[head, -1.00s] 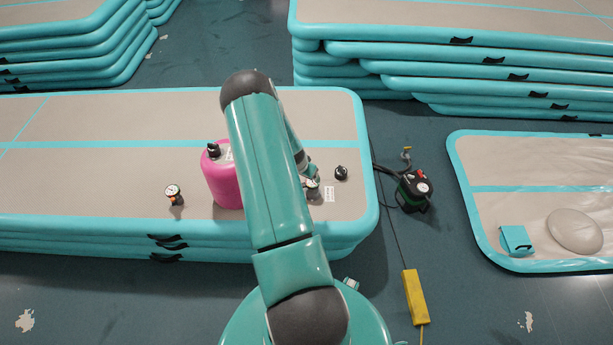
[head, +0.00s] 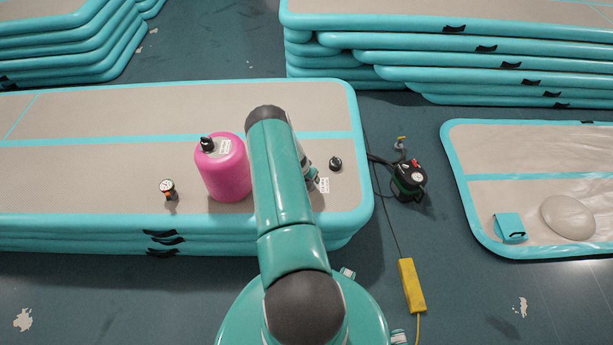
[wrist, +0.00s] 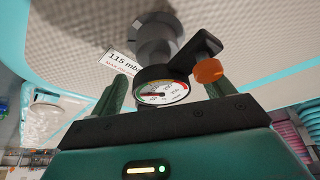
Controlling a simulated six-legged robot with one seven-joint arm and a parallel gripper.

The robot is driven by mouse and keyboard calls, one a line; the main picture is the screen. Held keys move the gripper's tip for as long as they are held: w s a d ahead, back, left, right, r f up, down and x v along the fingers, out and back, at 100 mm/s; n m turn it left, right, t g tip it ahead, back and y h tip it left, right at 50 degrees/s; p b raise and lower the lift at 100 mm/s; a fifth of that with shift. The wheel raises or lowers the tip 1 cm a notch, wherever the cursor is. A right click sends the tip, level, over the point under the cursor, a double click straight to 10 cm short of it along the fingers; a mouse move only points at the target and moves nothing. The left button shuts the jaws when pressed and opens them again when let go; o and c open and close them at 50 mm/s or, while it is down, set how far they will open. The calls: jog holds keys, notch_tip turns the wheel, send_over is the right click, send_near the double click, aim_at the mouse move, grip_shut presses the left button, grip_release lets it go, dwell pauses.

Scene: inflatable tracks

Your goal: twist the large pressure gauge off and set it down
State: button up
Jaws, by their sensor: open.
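In the wrist view, a round pressure gauge (wrist: 162,92) with a white, green and red dial faces me. It has a black side arm with an orange knob (wrist: 208,70). Behind it is a dark grey round fitting (wrist: 155,42) on the beige track surface; how they join is partly hidden. My gripper (wrist: 166,84) is open, with one green finger on each side of the gauge; contact cannot be told. In the head view, my gripper (head: 311,178) is partly hidden behind my arm. Another gauge (head: 168,187) stands upright further left on the track.
A pink cylinder (head: 223,170) stands left of my arm on the stacked track (head: 80,180). A black knob (head: 335,164) and a white label (head: 323,186) lie near the gripper. A black pump (head: 408,183) is on the floor to the right. The track's left part is clear.

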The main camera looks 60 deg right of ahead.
jog(key=shift+f, duration=0.1)
jog(key=c, duration=1.1)
jog(key=n+t, duration=0.1)
jog(key=n, duration=0.2)
jog(key=shift+s, duration=0.15)
jog(key=shift+n+t+y, duration=0.3)
jog(key=shift+n+t, duration=0.2)
jog(key=shift+n, duration=0.6)
jog(key=shift+s+n+t, duration=0.1)
jog(key=shift+n+t, duration=0.2)
jog(key=shift+n, duration=0.6)
jog(key=shift+n+t+y, duration=0.5)
jog(key=shift+n+y, duration=0.1)
jog(key=shift+n, duration=1.1)
